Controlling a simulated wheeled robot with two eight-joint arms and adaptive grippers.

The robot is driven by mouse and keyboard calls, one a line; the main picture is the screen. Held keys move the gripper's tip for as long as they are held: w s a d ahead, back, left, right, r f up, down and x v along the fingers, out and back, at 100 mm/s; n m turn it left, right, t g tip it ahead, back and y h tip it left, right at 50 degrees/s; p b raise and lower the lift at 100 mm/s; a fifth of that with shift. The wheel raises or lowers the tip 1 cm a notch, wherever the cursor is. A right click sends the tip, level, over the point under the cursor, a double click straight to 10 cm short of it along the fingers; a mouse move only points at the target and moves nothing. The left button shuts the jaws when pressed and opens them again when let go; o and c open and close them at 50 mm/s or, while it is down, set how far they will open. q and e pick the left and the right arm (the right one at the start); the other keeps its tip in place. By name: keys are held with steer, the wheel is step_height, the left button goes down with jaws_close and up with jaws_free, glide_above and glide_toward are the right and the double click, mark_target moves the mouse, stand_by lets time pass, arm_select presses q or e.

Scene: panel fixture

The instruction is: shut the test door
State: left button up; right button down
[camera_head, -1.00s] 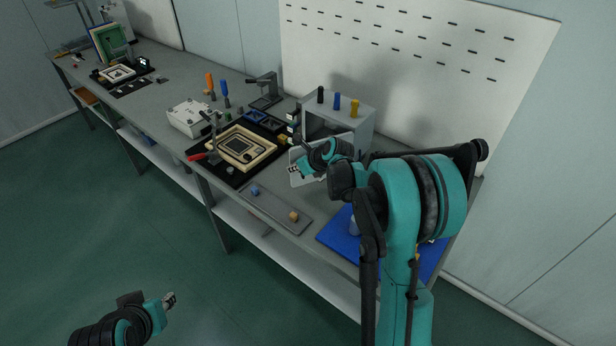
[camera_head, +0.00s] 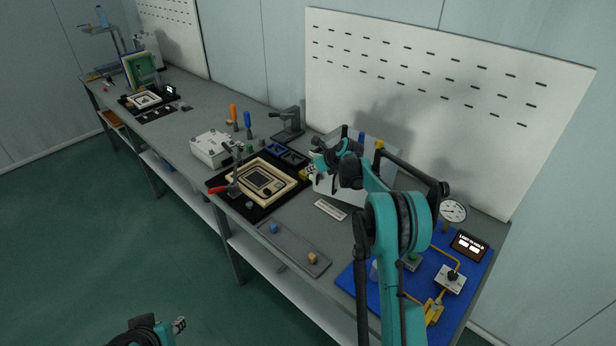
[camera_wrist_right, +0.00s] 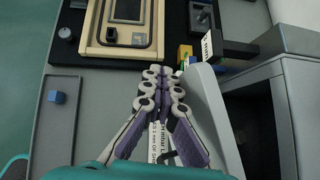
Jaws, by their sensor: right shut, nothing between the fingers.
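The test door (camera_head: 328,190) is a pale panel on the front of a grey box (camera_head: 375,150) on the bench. In the right wrist view the door (camera_wrist_right: 204,110) stands at an angle to the box (camera_wrist_right: 290,100), with a dark gap between them, so it is partly open. My right gripper (camera_head: 310,172) is shut and empty, on the outer side of the door. In its wrist view the fingertips (camera_wrist_right: 160,80) are close beside the door; I cannot tell if they touch. My left gripper (camera_head: 180,325) is low at the bottom left, away from the bench; its fingers are too small to judge.
A black mat with a beige framed fixture (camera_head: 262,181) and a red-handled clamp (camera_head: 218,190) lies left of the box. A grey tray (camera_head: 292,246) with two small cubes is in front. A blue board (camera_head: 455,306) with a gauge (camera_head: 453,211) is at right.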

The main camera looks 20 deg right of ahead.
steer(key=shift+w+d+m+h, duration=0.5)
steer(key=shift+w+d+m, duration=0.2)
steer(key=shift+w+d, duration=0.25)
steer(key=shift+a, duration=0.1)
